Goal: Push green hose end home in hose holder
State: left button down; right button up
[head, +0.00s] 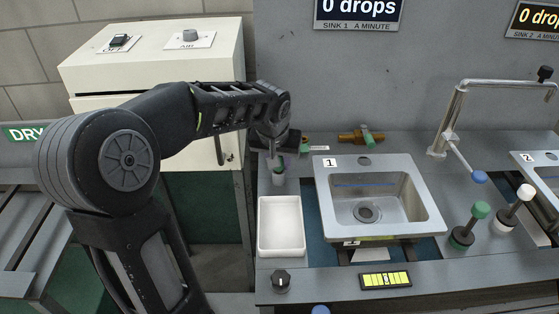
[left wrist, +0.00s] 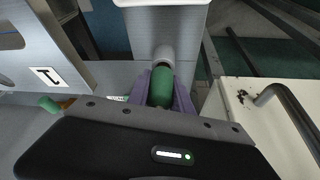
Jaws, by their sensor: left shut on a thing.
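The green hose end (left wrist: 161,88) is between the purple fingers of my left gripper (left wrist: 162,78) in the left wrist view. The gripper is shut on it. The grey round hose holder (left wrist: 164,54) lies just beyond the fingertips, in line with the hose end. The two look close or touching; I cannot tell how deep the hose end sits. In the head view my left gripper (head: 277,162) points down over the small grey holder (head: 279,179), behind the white tray. The wrist and fingers hide most of the hose end there. My right gripper is not in view.
The white tray (head: 281,250) stands in front of the holder. Sink 1 (head: 326,205) is to its right. A brass valve with a green handle (head: 367,138) is at the back. A cream cabinet (head: 90,72) stands left, beside my arm. A knob (head: 281,281) is at the front edge.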

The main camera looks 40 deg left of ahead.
pick_arm(q)
jog(key=shift+f, duration=0.15)
jog(key=c, duration=1.1)
grip_release()
jog(key=shift+o, duration=0.2)
jog(key=v, duration=0.7)
jog(key=shift+r, duration=0.4)
jog(key=shift+s, duration=0.1)
